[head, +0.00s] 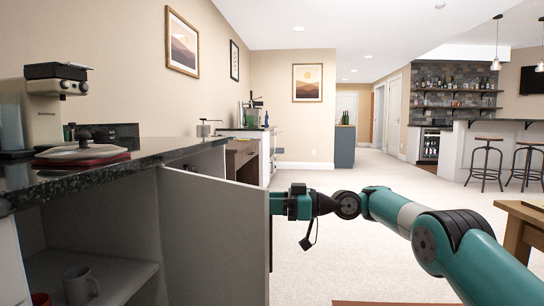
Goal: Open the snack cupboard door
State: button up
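The snack cupboard (95,265) is at the left under a dark countertop, and its interior is in view. Its pale grey door (215,240) stands wide open, swung out from the cupboard's far side, with its inner face towards me. My gripper (278,203) is at the door's free edge, on the outer side. Its fingertips are hidden behind the door, so I cannot tell whether they are open or shut on something. A dark vertical strip shows low beside the same edge; I cannot tell whether it is the handle.
A grey mug (80,285) and part of a red one stand inside the cupboard. A coffee machine (48,105) and a lidded red dish (82,152) sit on the countertop (150,158). A wooden table (522,225) is at the right. Carpet beyond the door is clear.

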notch_tip(320, 180, up, 11)
jog(key=p, duration=0.5)
jog(key=shift+f, duration=0.2)
